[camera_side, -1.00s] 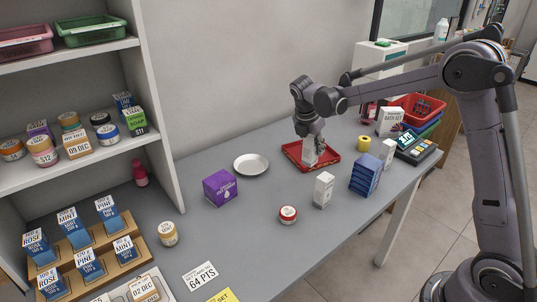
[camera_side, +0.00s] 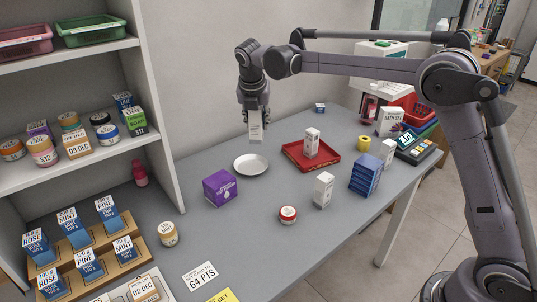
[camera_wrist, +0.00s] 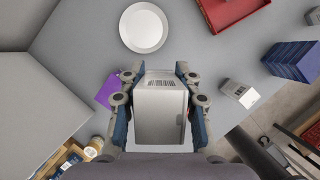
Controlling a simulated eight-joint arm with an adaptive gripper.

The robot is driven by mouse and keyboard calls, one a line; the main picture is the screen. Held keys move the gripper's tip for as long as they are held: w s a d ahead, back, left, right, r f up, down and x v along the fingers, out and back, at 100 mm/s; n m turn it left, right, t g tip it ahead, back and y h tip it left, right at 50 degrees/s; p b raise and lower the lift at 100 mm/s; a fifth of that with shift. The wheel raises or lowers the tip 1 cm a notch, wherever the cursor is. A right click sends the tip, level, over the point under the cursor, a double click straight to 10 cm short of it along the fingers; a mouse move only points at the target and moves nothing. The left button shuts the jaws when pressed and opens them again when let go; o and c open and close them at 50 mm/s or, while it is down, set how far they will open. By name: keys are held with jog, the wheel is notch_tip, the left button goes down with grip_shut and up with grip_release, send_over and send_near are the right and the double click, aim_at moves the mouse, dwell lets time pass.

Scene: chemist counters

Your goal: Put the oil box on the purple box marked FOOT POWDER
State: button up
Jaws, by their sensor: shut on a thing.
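My gripper (camera_side: 256,110) is shut on a white box (camera_side: 255,131) and holds it upright, high above the counter. The label on the held box is too small to read in the side view; it may be the oil box. In the wrist view the purple box (camera_wrist: 107,92) is partly hidden by the left finger.
A white plate (camera_side: 251,165) lies beside the purple box. A red tray (camera_side: 293,153) holds another white box (camera_side: 311,142). A red-lidded jar (camera_side: 288,215), a white carton (camera_side: 323,189) and blue stacked boxes (camera_side: 365,174) stand farther right. Shelves (camera_side: 165,110) rise at left.

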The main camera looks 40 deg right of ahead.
jog(key=w+a+f, duration=0.1)
jog(key=a+f, duration=0.1)
jog(key=a, duration=0.1)
jog(key=w+a+f, duration=0.1)
jog(key=a+f, duration=0.2)
jog(key=a, duration=0.1)
jog(key=w+a+f, duration=0.2)
jog(key=a, duration=0.2)
jog(key=shift+a+f, duration=0.25)
jog(key=shift+f, duration=1.6)
jog(key=shift+f, duration=0.15)
jog(key=o, duration=1.1)
jog(key=shift+o, duration=0.2)
